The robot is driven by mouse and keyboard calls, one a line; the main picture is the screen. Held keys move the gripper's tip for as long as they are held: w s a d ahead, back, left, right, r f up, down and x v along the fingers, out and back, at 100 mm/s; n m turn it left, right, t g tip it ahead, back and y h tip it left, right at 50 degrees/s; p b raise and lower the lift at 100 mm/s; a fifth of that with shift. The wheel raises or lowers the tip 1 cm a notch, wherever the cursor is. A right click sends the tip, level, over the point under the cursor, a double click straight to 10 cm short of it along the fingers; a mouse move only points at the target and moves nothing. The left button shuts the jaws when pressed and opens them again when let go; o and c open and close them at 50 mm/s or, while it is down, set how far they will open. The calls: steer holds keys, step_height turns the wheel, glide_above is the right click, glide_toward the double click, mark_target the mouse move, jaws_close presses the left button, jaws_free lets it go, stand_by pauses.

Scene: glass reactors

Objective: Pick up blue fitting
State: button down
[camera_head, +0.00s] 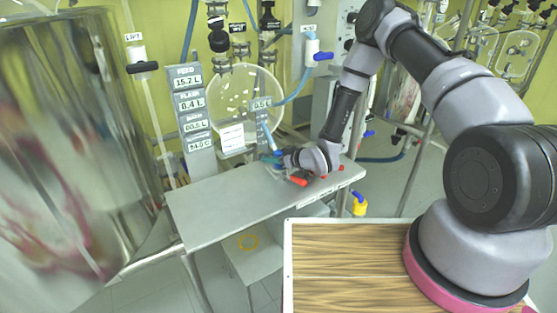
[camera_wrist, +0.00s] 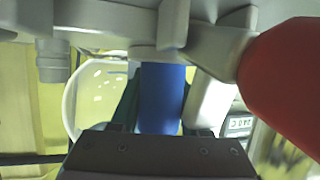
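The blue fitting (camera_wrist: 162,98) is a plain blue cylinder standing in the middle of the wrist view. My gripper (camera_wrist: 162,80) has a dark finger close along each side of it. I cannot tell whether the fingers press on it. Its upper part runs up among grey pipe parts, and its lower end is hidden behind the gripper's dark body. In the head view my gripper (camera_head: 276,158) is low over the back edge of the grey metal table (camera_head: 225,207), beside a blue and white tube. The fitting is too small to make out there.
A large red handle (camera_wrist: 290,80) is close on the right in the wrist view. Red handles (camera_head: 298,181) also show by my wrist in the head view. A display column (camera_head: 190,108) and a round glass vessel (camera_head: 250,88) stand behind. The table's left half is clear.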

steer(key=shift+r, duration=0.1)
step_height(320, 180, up, 9)
steer(key=shift+r, duration=0.2)
stand_by(0.5)
steer(key=shift+r, duration=0.1)
steer(key=shift+r, duration=1.8)
